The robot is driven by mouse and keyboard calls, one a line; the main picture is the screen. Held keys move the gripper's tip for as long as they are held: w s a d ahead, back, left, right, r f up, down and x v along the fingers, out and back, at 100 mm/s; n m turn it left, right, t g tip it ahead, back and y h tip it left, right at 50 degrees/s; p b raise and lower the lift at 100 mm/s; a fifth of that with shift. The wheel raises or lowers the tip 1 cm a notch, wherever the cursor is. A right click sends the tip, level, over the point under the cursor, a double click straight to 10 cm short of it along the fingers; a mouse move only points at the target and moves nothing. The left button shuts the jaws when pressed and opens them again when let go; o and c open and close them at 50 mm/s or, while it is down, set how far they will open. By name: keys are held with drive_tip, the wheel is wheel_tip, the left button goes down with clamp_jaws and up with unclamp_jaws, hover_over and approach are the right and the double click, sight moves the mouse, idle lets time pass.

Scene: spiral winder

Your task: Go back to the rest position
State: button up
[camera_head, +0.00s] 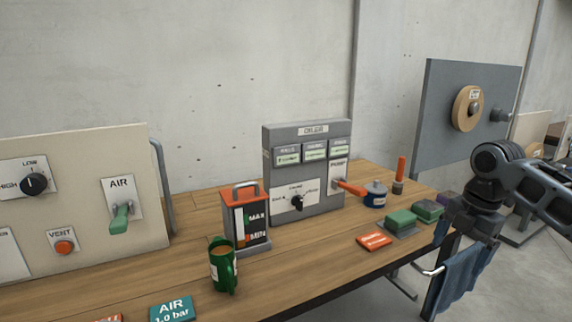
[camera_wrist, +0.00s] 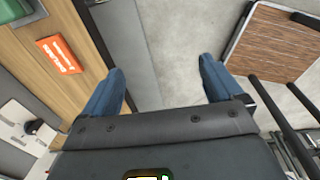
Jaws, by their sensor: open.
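My gripper (camera_wrist: 160,80) is open and empty in the wrist view. Its two blue fingers stand wide apart with grey floor between them. It hangs over the floor beyond the edge of the wooden table (camera_wrist: 82,40). In the head view my arm comes in from the right, bent, with its wrist lowered beside the table's right end. A blue shape shows below the wrist there; I cannot tell how much of it is finger. Nothing is held.
The table (camera_head: 350,240) bears a grey oiler panel (camera_head: 320,204), a green mug (camera_head: 223,268), an orange card (camera_head: 374,240), green-topped blocks (camera_head: 400,217) and a blue pot (camera_head: 375,190). A grey board with a reel (camera_head: 467,108) stands behind my arm. A wood-topped stand (camera_wrist: 270,45) is at right in the wrist view.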

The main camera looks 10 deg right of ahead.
drive_tip(key=w+a+f+m+t+y, duration=0.1)
drive_tip(key=a+f+m+t+y, duration=0.2)
drive_tip(key=a, duration=0.9)
drive_tip(key=w+a+f+t+y, duration=0.15)
drive_tip(key=a+f, duration=0.35)
drive_tip(key=a, duration=0.7)
drive_tip(key=s+a+f+m+t+y, duration=0.3)
drive_tip(key=s+a+m+t, duration=0.35)
drive_tip(key=a, duration=0.65)
drive_tip(key=s+d+f+m+t+h, duration=0.1)
drive_tip(key=s+d+m+h, duration=0.15)
drive_tip(key=s+m, duration=0.65)
drive_tip(key=s+d+f+m+t+h, duration=0.1)
drive_tip(key=s+d+f+m+h, duration=0.15)
drive_tip(key=s, duration=1.25)
drive_tip(key=s+d+r+h, duration=0.1)
drive_tip(key=s+d+r, duration=0.2)
drive_tip(key=s, duration=0.3)
drive_tip(key=s+d+r+h, duration=0.1)
drive_tip(key=s+d+r, duration=0.2)
drive_tip(key=s, duration=0.3)
drive_tip(key=s+d+r+t+h, duration=0.1)
drive_tip(key=s+d+r, duration=0.3)
drive_tip(key=s, duration=0.3)
drive_tip(key=shift+r+m, duration=0.35)
drive_tip(key=shift+m, duration=0.05)
drive_tip(key=shift+s, duration=0.1)
